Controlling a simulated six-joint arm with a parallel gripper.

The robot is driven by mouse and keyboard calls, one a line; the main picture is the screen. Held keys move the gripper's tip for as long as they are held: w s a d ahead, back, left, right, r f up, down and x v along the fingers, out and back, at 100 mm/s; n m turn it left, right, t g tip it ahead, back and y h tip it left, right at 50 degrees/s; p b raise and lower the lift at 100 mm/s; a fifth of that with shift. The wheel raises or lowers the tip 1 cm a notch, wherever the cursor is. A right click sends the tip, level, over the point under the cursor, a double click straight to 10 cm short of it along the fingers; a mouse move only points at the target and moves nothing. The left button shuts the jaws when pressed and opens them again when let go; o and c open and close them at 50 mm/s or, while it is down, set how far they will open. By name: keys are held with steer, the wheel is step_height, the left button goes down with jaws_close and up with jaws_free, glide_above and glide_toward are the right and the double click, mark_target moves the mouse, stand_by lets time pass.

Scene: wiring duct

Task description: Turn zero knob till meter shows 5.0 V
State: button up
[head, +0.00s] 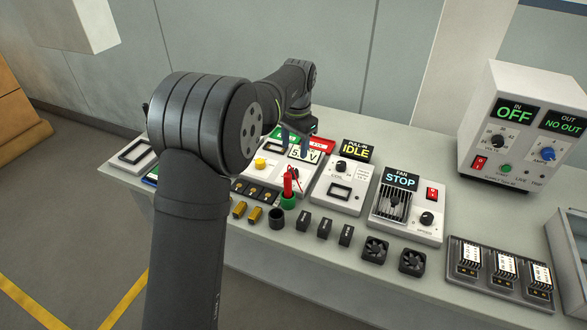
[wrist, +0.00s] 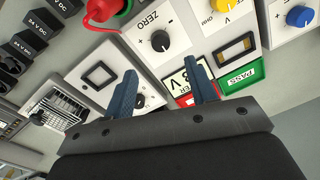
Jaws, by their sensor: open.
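The black zero knob (wrist: 160,41) sits on a white panel marked ZERO, with plus and minus signs beside it, in the wrist view. I cannot make it out in the head view. The meter display (head: 310,155) shows a 5 and a V; a finger covers part of the reading. In the wrist view the meter (wrist: 180,80) is also partly covered, and its last digit is unclear. My gripper (head: 295,140) is open and empty above the meter panel. In the wrist view its blue fingers (wrist: 161,69) stand apart, short of the zero knob and not around it.
A red plug (head: 288,182) stands upright in a green ring near the panel's front. A yellow knob (head: 260,163) is nearby. The PULL-IN panel (head: 343,187) and FAN panel (head: 408,208) lie to the right, with small black modules and loose fans in front. A white power unit (head: 520,120) stands at far right.

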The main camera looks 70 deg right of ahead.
mark_target(294, 171)
steer(key=f, duration=0.9)
steer(key=shift+w+d+f, duration=0.1)
steer(key=shift+w+f, duration=0.15)
steer(key=shift+f, duration=0.1)
steer(key=shift+c, duration=0.4)
steer(key=c, duration=0.9)
steer(key=shift+n, duration=0.4)
steer(key=n, duration=1.1)
steer(key=shift+y, duration=0.3)
